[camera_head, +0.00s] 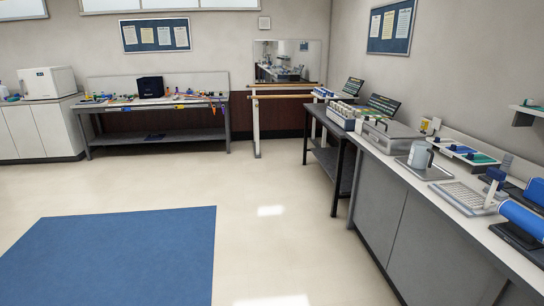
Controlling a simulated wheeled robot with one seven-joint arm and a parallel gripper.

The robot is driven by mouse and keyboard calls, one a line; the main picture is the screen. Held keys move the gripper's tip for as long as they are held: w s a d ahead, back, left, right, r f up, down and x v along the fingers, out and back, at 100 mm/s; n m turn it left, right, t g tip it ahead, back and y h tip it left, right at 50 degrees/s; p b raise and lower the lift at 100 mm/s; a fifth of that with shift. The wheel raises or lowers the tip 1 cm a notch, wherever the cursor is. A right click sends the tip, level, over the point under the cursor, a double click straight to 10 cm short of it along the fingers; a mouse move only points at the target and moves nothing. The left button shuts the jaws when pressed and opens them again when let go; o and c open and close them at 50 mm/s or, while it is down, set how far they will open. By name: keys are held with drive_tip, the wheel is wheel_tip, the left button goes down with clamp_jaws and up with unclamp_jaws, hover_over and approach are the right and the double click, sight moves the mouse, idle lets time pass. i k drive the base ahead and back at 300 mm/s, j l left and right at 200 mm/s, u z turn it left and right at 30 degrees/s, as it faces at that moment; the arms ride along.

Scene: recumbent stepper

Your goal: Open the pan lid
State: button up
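A grey metal pan-like box (391,136) stands on the right-hand counter, near its far end. Its flat top looks like a lid and appears closed. A small dark and greenish part shows on or behind the top, too small to make out. I cannot tell for sure that this is the task's pan. A light grey mug-like vessel with a dark handle (420,154) stands close to it, on a flat grey tray (428,172). I see no lid on that vessel clearly. My gripper and arm are not in view.
The long grey counter (424,235) runs along the right wall. A blue mat (110,255) lies left. Open floor (285,230) lies between.

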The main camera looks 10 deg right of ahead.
sight(392, 129)
drive_tip(key=i, duration=1.85)
